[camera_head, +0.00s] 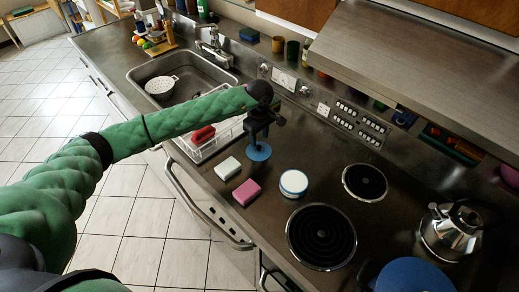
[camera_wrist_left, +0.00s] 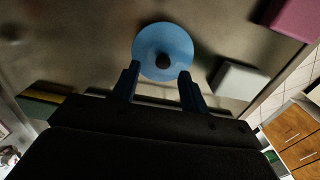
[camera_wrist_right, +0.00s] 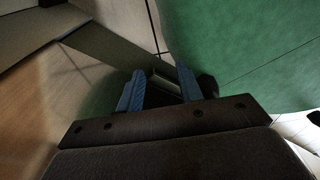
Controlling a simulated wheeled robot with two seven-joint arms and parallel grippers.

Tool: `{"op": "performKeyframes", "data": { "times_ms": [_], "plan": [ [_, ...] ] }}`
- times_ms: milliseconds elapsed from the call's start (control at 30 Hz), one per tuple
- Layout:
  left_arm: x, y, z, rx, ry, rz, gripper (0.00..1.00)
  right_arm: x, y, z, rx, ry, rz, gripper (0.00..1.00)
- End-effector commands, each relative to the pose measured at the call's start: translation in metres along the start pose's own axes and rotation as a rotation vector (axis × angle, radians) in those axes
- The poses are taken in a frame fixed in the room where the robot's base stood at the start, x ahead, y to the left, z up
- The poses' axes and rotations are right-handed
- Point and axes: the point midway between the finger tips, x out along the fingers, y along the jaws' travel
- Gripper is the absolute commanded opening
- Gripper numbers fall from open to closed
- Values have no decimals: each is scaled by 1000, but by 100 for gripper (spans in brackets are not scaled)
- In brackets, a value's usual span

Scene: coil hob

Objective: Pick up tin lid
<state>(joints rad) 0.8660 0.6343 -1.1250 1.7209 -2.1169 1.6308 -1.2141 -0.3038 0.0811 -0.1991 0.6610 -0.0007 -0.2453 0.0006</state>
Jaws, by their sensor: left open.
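The tin lid, a flat blue disc (camera_head: 258,152) with a dark knob, lies on the dark counter beside the dish rack. In the left wrist view the lid (camera_wrist_left: 150,42) shows whole, its knob (camera_wrist_left: 163,61) near its middle. My left gripper (camera_head: 257,139) points down just above the lid. A round white tin with a blue rim (camera_head: 293,183) stands to the right. My right gripper (camera_wrist_right: 160,76) is open and empty, outside the head view.
A white block (camera_head: 228,168) and a pink block (camera_head: 246,192) lie just in front of the lid. A dish rack (camera_head: 211,146) with a red item stands to its left. Coil burners (camera_head: 321,236) and a metal kettle (camera_head: 450,232) are on the right. The range hood (camera_head: 425,65) overhangs the back.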

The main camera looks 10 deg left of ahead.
Motion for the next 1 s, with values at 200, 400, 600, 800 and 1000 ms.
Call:
{"op": "performKeyframes", "data": {
  "times_ms": [200, 400, 600, 800, 1000],
  "plan": [
    [29, -2, 1, 0, -1, -1, 45, -2, -1, 21, 0, -17, -1, 36],
    [36, -2, 1, 0, 0, 0, 45, -3, -4, 16, 1, -12, -4, 36],
    [36, -2, 1, 0, 0, 0, 25, -2, -4, 13, 1, -8, -3, 36],
    [35, -2, 1, 0, 0, 0, 0, -2, -1, 14, 0, -9, -1, 36],
    [35, -2, 0, 0, 1, 0, 0, -2, 1, 16, -1, -10, 1, 36]
  ]
}}
